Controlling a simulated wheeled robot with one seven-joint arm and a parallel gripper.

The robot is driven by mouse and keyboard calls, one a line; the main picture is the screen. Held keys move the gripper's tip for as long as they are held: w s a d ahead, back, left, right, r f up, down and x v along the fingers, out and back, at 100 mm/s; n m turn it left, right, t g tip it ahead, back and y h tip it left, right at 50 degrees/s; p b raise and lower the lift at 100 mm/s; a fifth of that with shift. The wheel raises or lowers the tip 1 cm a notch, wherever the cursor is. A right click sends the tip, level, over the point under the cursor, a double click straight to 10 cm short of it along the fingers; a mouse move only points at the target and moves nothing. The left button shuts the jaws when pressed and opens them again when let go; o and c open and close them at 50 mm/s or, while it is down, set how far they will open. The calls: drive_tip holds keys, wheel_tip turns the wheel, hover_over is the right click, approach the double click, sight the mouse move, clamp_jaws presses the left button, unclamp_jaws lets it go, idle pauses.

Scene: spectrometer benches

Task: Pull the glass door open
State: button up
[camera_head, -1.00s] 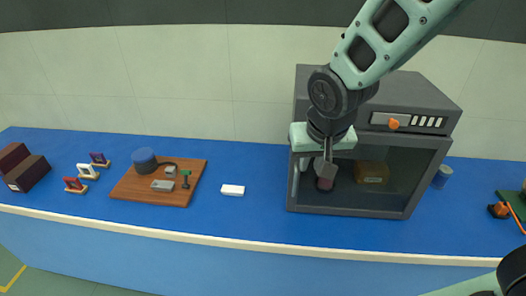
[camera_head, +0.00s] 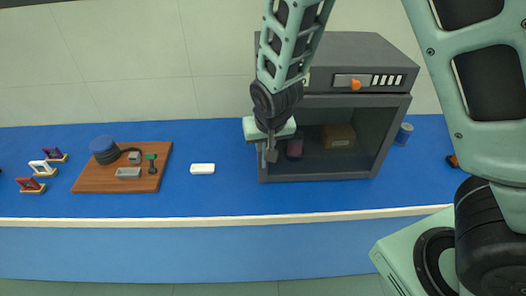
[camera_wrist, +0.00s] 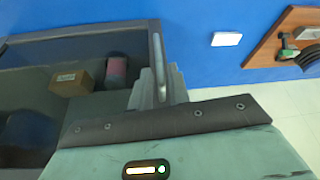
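The dark grey cabinet (camera_head: 345,45) stands on the blue bench in the head view. Its glass door (camera_head: 355,122) looks closed, and the frame is dark. A slim upright handle (camera_wrist: 159,65) is at the door's edge in the wrist view. My gripper (camera_head: 270,153) is at the door's left edge in the head view, over the handle area. In the wrist view my gripper's fingers (camera_wrist: 162,85) lie on either side of the handle's lower part. Whether they press on it is not clear.
Behind the glass are a brown box (camera_head: 338,135) and a reddish cylinder (camera_head: 295,148). A white block (camera_head: 203,169) and a wooden board (camera_head: 95,180) with items lie left. A blue can (camera_head: 404,133) stands right of the cabinet. Bench between block and cabinet is clear.

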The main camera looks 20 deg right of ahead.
sight(263, 150)
drive_tip(key=shift+p+x, duration=0.3)
drive_tip(key=shift+x, duration=2.2)
clamp_jaws()
drive_tip(key=shift+s, duration=0.1)
